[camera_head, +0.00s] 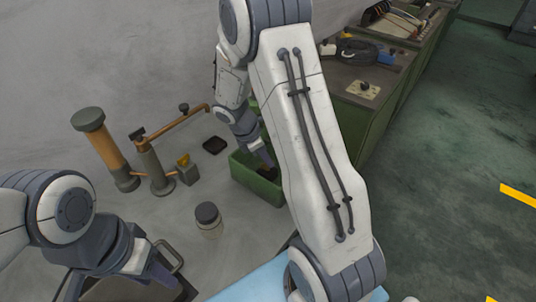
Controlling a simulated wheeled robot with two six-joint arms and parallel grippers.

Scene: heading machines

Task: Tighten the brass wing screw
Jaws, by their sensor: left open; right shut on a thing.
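I cannot clearly make out the brass wing screw. A small yellow piece (184,160) shows on the grey block beside the post of a stand (151,167) with a brown slanted arm, but I cannot tell whether it is the screw. My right gripper (266,168) points down at the green bin (262,189) and is shut on a small dark thing, mostly hidden, at or inside the bin. My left gripper (178,288) is open at the bottom left, low over a dark tray-like thing with a handle (170,256). Its fingertips are hard to see.
A brown column with dark cap (103,148) stands left of the stand. A lidded jar (208,219) stands in front of the bin. A small black dish (214,145) lies behind it. A green bench (366,100) with cable and parts is at upper right. My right arm hides the middle.

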